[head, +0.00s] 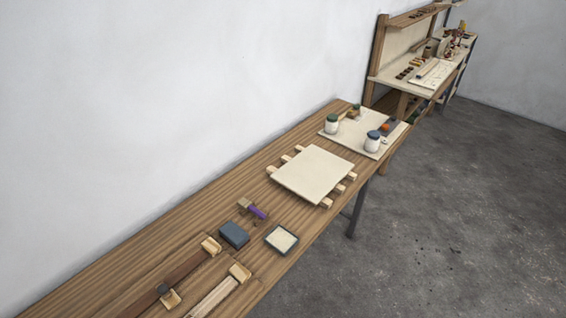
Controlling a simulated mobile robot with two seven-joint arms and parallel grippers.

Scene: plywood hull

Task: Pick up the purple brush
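The purple brush (256,211) lies on the long wooden workbench (130,247), near its middle. It has a purple part toward the lower right and a tan block-like end at the upper left. It lies just behind a dark blue-grey box (234,234) and in front of a pale square board (313,173). Neither of my grippers is in view.
A shallow dark-rimmed tray (281,240) with pale contents sits near the front edge. Wooden pieces lie at the near end. Jars, one white with a green lid (331,124), stand on a far mat. Open grey floor (460,230) lies to the right.

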